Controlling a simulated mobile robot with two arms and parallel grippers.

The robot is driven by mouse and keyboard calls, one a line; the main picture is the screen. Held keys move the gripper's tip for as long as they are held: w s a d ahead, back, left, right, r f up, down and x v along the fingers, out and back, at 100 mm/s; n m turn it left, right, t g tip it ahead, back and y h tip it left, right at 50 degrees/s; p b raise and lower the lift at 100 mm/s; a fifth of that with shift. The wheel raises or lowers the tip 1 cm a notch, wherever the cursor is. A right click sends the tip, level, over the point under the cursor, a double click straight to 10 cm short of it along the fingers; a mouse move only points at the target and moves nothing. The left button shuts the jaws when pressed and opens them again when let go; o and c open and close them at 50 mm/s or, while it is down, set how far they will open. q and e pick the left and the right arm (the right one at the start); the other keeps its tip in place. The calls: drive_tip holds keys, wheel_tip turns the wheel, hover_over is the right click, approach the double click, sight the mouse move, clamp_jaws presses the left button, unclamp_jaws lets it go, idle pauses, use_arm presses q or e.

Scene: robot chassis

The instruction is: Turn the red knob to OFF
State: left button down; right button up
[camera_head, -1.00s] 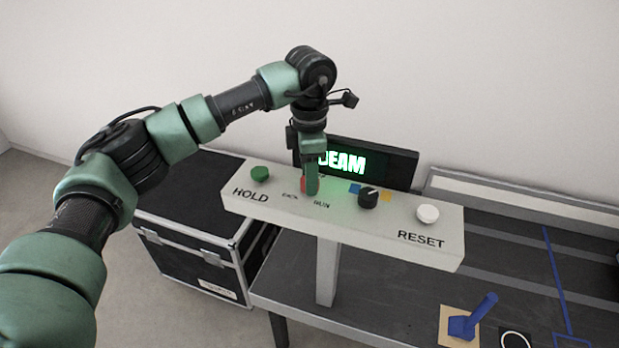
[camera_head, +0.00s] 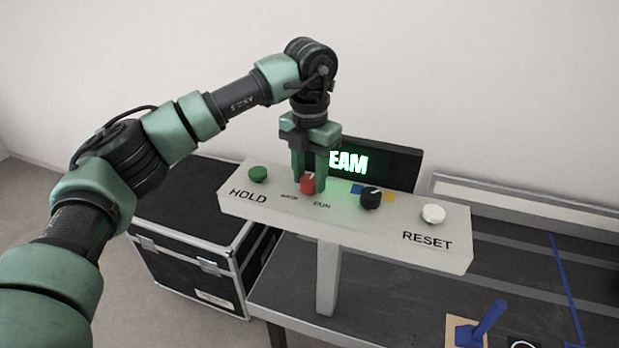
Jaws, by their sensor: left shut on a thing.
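The red knob (camera_head: 308,184) is on the top face of a pale control panel (camera_head: 280,208), between the green HOLD button (camera_head: 258,174) and a black knob (camera_head: 370,197). Small labels lie in front of the red knob; the right one looks like RUN, the left one is too small to read surely. My left gripper (camera_head: 309,183) points straight down, its two fingers on the left and right of the red knob, shut on it. The fingers hide parts of the knob's sides. My right gripper is not in view.
A white RESET button (camera_head: 433,214) is at the panel's right end. A lit green display (camera_head: 375,164) stands behind, partly covered by my gripper. A black case (camera_head: 190,250) is at left. A blue lever (camera_head: 488,320) is on the dark table at lower right.

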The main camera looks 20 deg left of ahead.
sight(310, 180)
use_arm(q)
drive_tip(key=shift+r+n, duration=0.1)
drive_tip(key=shift+n, duration=0.4)
drive_tip(key=c, duration=0.9)
unclamp_jaws()
wheel_tip(310, 180, up, 8)
drive_tip(key=shift+f+b, duration=0.1)
drive_tip(key=shift+b, duration=0.75)
